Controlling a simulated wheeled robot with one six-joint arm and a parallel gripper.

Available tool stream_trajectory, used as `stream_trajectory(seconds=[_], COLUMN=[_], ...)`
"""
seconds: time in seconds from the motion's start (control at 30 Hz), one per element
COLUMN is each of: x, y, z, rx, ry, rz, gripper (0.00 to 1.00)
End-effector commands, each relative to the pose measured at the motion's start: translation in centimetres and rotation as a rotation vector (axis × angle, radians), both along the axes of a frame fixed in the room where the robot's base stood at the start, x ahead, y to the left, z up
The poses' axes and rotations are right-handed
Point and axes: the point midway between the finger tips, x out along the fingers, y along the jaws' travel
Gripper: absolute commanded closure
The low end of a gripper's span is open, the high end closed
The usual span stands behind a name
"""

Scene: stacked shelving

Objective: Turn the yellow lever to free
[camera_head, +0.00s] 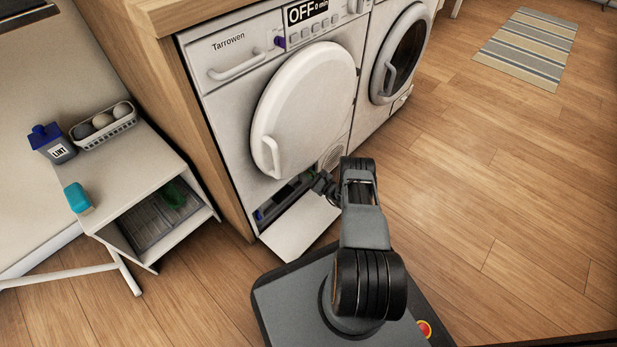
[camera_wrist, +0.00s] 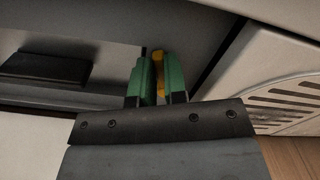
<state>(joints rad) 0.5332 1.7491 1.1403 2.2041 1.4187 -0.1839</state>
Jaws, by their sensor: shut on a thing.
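The yellow lever (camera_wrist: 159,62) shows in the wrist view as a narrow upright yellow strip between the green fingertips of my gripper (camera_wrist: 158,82). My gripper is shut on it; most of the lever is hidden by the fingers. In the head view my gripper (camera_head: 322,184) reaches into the low opening at the base of the white Tarrowen dryer (camera_head: 240,115). The lever itself cannot be made out there. The bottom flap (camera_head: 300,228) of the dryer hangs open. The wrist view also shows a dark block (camera_wrist: 45,68) inside the opening, left of the gripper.
A vent grille (camera_wrist: 290,92) lies right of the opening. A second white machine (camera_head: 395,60) stands to the right. A small white shelf unit (camera_head: 150,150) at the left holds a lint bin (camera_head: 52,143) and a basket (camera_head: 104,126).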

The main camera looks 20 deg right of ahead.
Motion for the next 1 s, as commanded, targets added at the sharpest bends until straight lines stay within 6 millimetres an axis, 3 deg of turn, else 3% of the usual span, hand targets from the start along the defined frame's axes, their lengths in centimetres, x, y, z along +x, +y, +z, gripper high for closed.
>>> stream_trajectory(seconds=[0.5,1.0], x=[0.6,0.7], y=[-1.1,-1.4], z=[0.4,0.4], rx=[0.306,0.374], ry=[0.123,0.152], rz=[0.006,0.007], gripper=[1.00,1.00])
